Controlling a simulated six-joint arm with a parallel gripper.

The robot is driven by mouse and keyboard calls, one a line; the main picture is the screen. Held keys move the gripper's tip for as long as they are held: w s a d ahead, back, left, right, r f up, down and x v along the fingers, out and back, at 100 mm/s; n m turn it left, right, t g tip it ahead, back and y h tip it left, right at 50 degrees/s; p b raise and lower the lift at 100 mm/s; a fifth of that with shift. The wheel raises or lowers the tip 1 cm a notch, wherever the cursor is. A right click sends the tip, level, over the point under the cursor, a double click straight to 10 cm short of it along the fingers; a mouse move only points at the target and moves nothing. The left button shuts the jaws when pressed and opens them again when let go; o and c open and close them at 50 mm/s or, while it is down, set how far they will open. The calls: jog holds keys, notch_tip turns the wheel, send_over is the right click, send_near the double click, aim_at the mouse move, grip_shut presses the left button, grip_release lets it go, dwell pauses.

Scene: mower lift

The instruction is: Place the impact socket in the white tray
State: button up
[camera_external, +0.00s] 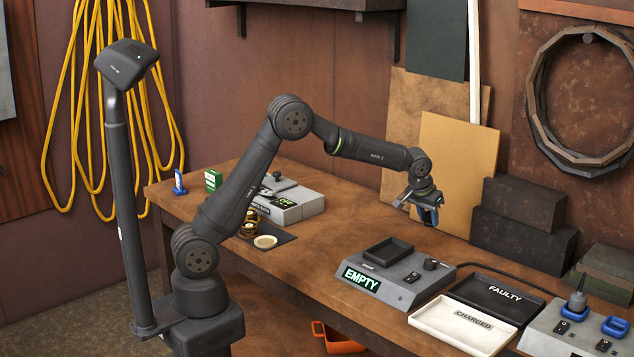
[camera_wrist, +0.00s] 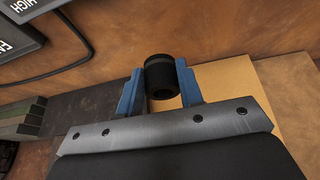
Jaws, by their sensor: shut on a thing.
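The impact socket (camera_wrist: 162,76) is a short black cylinder with an open bore, seen in the wrist view between two blue fingers. My gripper (camera_wrist: 160,70) is shut on it. In the external view my gripper (camera_external: 428,212) is above the back of the workbench, in front of the leaning tan board, and the socket is too small and dark to make out there. The white tray (camera_external: 436,316), labelled CHARGED, lies near the bench's front edge, below and to the right of my gripper. It looks empty and is clear of my gripper.
A black FAULTY tray (camera_external: 482,295) sits just behind the white tray. A grey station with an EMPTY sign (camera_external: 395,283) stands to its left, and another grey unit (camera_external: 560,335) with blue parts to its right. Dark blocks (camera_external: 520,225) stand at the back.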

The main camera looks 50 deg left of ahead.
jog(key=s+d+r+m+h, duration=0.1)
jog(key=s+d+m, duration=0.3)
jog(key=s+d, duration=1.25)
jog(key=s+d+m+g+h, duration=0.1)
jog(key=s+d+m, duration=0.1)
jog(key=s+d, duration=0.65)
jog(key=s+d+m+h, duration=0.1)
jog(key=s+d, duration=0.4)
jog(key=s, duration=0.6)
send_over(467, 327)
jog(key=s, duration=0.1)
jog(key=shift+m, duration=0.3)
jog(key=f, duration=0.4)
jog(key=a+f, duration=0.1)
jog(key=f, duration=0.1)
jog(key=shift+s+f, duration=0.15)
jog(key=shift+f, duration=1.95)
jog(key=shift+f, duration=0.15)
jog(key=o, duration=1)
jog(key=v, duration=1.2)
jog(key=shift+d, duration=0.2)
